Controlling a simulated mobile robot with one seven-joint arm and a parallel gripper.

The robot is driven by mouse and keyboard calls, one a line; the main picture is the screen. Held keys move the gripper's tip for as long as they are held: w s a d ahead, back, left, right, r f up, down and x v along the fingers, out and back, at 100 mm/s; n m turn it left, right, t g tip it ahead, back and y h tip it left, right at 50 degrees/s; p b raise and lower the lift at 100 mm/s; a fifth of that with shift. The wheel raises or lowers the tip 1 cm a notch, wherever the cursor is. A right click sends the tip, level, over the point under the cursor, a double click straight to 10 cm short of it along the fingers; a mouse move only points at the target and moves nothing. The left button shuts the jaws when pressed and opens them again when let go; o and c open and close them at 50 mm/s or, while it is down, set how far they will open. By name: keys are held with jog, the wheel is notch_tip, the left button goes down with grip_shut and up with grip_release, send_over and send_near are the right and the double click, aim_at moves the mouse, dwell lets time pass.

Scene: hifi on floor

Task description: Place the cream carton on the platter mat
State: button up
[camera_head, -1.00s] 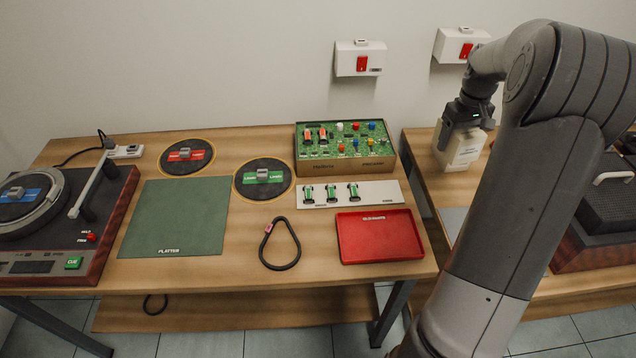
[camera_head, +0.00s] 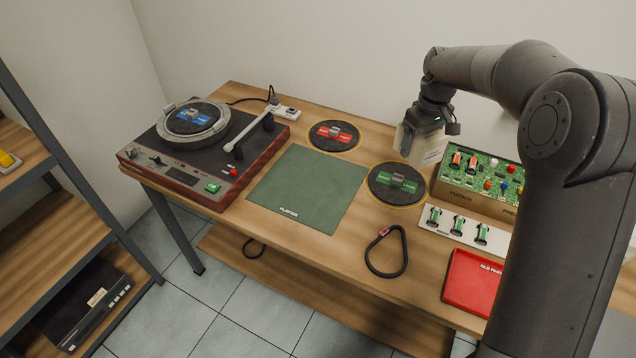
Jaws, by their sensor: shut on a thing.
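The cream carton (camera_head: 434,149) is in my gripper (camera_head: 428,124), which is shut on it from above. It hangs upright over the back of the table, behind the round black mat with the green label. The jaws partly hide its top. I cannot tell its exact height above the table. The platter mat (camera_head: 309,190) is a flat green square marked PLATTER, lying in the middle of the table, left of and nearer than the carton. Its surface is bare.
A turntable (camera_head: 204,148) stands left of the mat. Round black mats with red (camera_head: 333,136) and green (camera_head: 398,184) labels lie behind and right. A black loop (camera_head: 386,252), a red tray (camera_head: 472,283), a battery strip (camera_head: 459,226) and a green circuit box (camera_head: 478,175) lie right.

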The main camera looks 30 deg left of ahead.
jog(key=s+a+n, duration=0.1)
jog(key=s+a, duration=0.2)
jog(key=a, duration=0.4)
jog(key=s+a+n, duration=0.2)
jog(key=s+a, duration=0.1)
jog(key=a, duration=0.4)
send_over(315, 185)
notch_tip(315, 185, down, 12)
jog(key=shift+d, duration=0.1)
jog(key=shift+m, duration=0.3)
jog(key=shift+f, duration=2)
jog(key=shift+f, duration=0.2)
jog(key=o, duration=1)
jog(key=shift+o, duration=0.2)
